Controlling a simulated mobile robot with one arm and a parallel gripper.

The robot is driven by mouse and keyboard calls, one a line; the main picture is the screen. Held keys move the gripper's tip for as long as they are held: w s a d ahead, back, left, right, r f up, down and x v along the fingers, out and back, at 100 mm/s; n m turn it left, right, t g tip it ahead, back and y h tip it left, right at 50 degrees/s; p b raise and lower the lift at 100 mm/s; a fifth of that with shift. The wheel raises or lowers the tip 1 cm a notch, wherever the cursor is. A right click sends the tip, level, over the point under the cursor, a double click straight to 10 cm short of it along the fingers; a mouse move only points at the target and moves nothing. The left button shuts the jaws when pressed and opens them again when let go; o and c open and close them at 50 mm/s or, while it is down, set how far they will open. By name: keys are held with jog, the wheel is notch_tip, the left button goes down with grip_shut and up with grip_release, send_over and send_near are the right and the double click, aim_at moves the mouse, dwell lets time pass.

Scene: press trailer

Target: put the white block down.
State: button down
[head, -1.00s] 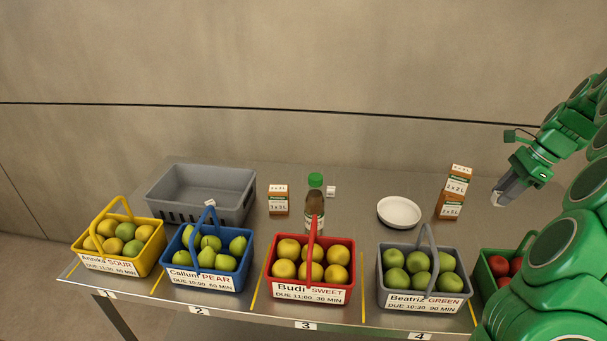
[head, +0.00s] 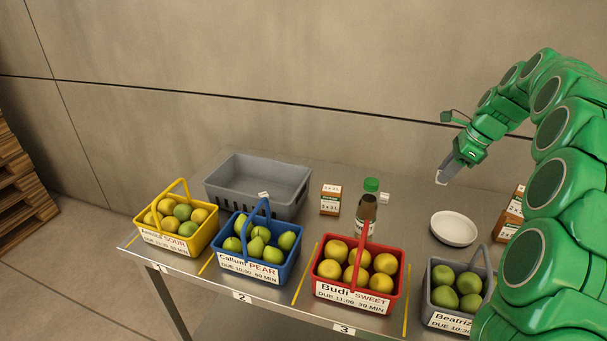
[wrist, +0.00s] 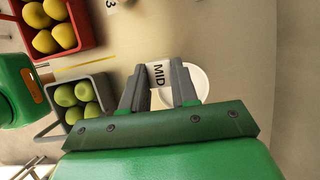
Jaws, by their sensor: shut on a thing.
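My gripper (head: 449,171) is raised above the right part of the steel table, above and behind the white dish in the head view. In the wrist view my gripper (wrist: 158,88) is shut on a white block (wrist: 158,75) marked "MID". The block sits between both fingertips, and its lower part is hidden by the fingers. The held block (head: 440,179) shows as a small pale bit at the fingertips in the head view. The block is clear of the table (head: 310,228).
A white dish (head: 453,229) stands on the table. A brown bottle (head: 366,213), a small carton (head: 330,200) and a small white cube (head: 385,198) stand nearby. A grey crate (head: 225,193) is behind. Fruit baskets, including a red one (head: 326,268), line the front edge.

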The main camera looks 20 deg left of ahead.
jog(key=s+a, duration=0.2)
jog(key=a, duration=2.6)
jog(key=s+a, duration=0.5)
jog(key=a, duration=0.5)
jog(key=s+a, duration=0.4)
jog(key=a, duration=0.5)
notch_tip(320, 180, down, 5)
jog(key=shift+w+r, duration=0.1)
jog(key=shift+r, duration=0.05)
jog(key=w+a+f, duration=0.4)
jog(key=w, duration=0.1)
jog(key=w+a+f, duration=0.2)
jog(key=w, duration=0.1)
jog(key=shift+a, duration=0.1)
jog(key=shift+w+a+f, duration=0.35)
jog(key=shift+w+f, duration=0.1)
jog(key=shift+f, duration=0.2)
jog(key=shift+w+a+f, duration=0.4)
jog(key=shift+w+f, duration=0.1)
jog(key=shift+f, duration=0.15)
jog(key=shift+w+a+f, duration=0.35)
jog(key=shift+w+f, duration=0.1)
jog(key=shift+f, duration=0.2)
jog(key=shift+w+a+f, duration=0.1)
jog(key=shift+w+f, duration=0.05)
jog(key=shift+f, duration=0.3)
